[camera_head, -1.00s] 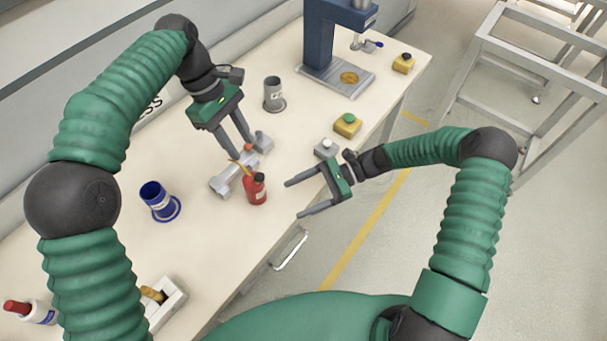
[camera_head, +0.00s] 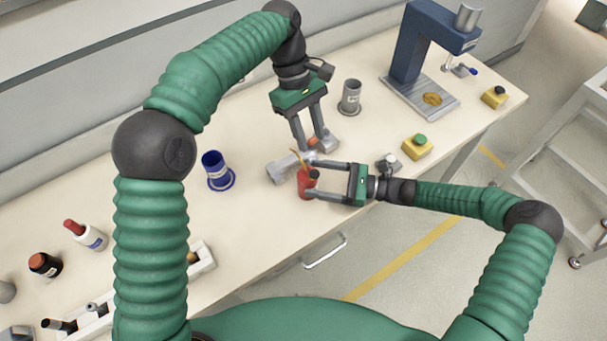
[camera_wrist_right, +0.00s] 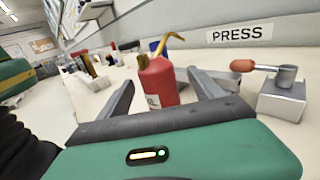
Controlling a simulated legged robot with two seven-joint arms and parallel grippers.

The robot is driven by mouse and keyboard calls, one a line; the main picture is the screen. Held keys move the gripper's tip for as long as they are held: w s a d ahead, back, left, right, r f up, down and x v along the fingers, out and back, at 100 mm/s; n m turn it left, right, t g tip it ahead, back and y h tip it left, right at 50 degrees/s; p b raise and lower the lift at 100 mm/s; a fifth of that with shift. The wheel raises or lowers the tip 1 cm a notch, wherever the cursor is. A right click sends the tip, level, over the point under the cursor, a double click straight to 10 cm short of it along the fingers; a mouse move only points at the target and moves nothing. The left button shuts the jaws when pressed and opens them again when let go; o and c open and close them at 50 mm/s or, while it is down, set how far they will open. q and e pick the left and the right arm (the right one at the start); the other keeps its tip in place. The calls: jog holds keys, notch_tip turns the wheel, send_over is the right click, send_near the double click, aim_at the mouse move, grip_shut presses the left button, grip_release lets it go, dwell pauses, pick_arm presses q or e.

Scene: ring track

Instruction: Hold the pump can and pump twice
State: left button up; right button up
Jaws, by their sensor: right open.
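The pump can (camera_head: 305,186) is small and red with a thin yellow spout, upright on the table. In the right wrist view the can (camera_wrist_right: 158,82) shows between my right gripper's two fingers, with its lower part hidden by the gripper. My right gripper (camera_head: 312,178) is open, its fingers reaching to either side of the can from the right, with a gap left in the wrist view. My left gripper (camera_head: 311,143) points down behind the can, its fingers apart, close to an orange-ended handle; I cannot tell whether it touches anything.
A grey fixture (camera_head: 283,168) lies just behind the can. A blue cup (camera_head: 215,168) stands left, a grey cup (camera_head: 350,98) behind. Yellow button boxes (camera_head: 417,148) and a blue press (camera_head: 408,55) stand right. Bottles (camera_head: 88,235) are far left. The table's front edge is near the can.

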aim_at(299, 176)
jog(key=a, duration=0.6)
jog(key=shift+w+a, duration=0.3)
jog(key=shift+a, duration=0.1)
jog(key=shift+d, duration=0.65)
jog(key=shift+c, duration=0.4)
jog(key=shift+d, duration=0.2)
jog(key=shift+c, duration=2.4)
jog(key=shift+a, duration=0.55)
jog(key=c, duration=1.1)
jog(key=shift+d, duration=0.4)
pick_arm(q)
jog(key=shift+a, duration=0.6)
jog(key=shift+a, duration=0.3)
pick_arm(e)
jog(key=shift+a, duration=0.3)
